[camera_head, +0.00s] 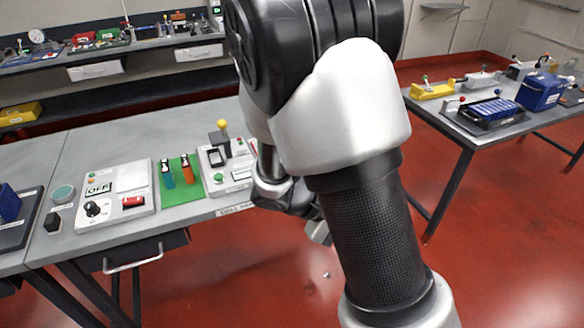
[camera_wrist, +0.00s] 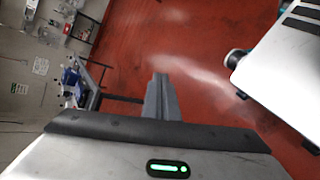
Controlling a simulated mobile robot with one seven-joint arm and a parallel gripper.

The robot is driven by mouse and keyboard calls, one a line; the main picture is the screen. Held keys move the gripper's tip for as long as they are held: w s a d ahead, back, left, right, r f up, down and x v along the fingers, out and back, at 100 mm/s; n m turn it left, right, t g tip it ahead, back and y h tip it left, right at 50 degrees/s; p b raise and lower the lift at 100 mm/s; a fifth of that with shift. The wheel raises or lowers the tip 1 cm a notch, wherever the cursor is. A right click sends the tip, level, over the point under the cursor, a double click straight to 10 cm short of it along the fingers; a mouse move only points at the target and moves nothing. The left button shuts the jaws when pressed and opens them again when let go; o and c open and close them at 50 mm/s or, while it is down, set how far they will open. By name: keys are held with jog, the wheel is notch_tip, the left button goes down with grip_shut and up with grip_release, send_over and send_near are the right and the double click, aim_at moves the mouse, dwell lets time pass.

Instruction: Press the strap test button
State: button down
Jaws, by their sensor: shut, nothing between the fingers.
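A pale tester panel (camera_head: 231,166) sits on the left bench, with a green round button (camera_head: 218,178) at its front left, a dark screen and a yellow-knobbed lever. Its right side is partly hidden behind my arm. I cannot read its labels, so I cannot tell for certain which control is the strap test button. My gripper shows in the wrist view (camera_wrist: 161,88), its fingers together and empty, with red floor beyond them. In the head view it is mostly hidden by my arm, which hangs past the bench's right front edge.
A green mat (camera_head: 182,194) holds two small upright tools. Left of it is a white panel (camera_head: 114,193) with a dial, green button and red switch. A blue box (camera_head: 540,91) stands on the right table. Open red floor (camera_head: 255,262) lies between the tables.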

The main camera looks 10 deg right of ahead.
jog(key=w+a+f+n+t+b, duration=0.3)
jog(key=w+f+n+t, duration=0.4)
jog(key=f+n+t, duration=0.2)
jog(key=w+a+f+n+t+y+b, duration=0.1)
jog(key=w+a+f+n+t+b, duration=0.3)
jog(key=f, duration=1)
jog(key=w+n+t, duration=0.3)
jog(key=n+t, duration=0.1)
jog(key=n, duration=0.1)
jog(key=shift+a+t+y, duration=0.25)
jog(key=shift+t+y, duration=0.05)
jog(key=shift+t, duration=0.1)
jog(key=w+a+b, duration=0.2)
jog(key=w+b, duration=0.1)
jog(key=w, duration=0.5)
jog(key=shift+w, duration=0.25)
jog(key=shift+w+a, duration=0.1)
jog(key=shift+a, duration=0.05)
jog(key=shift+w, duration=0.3)
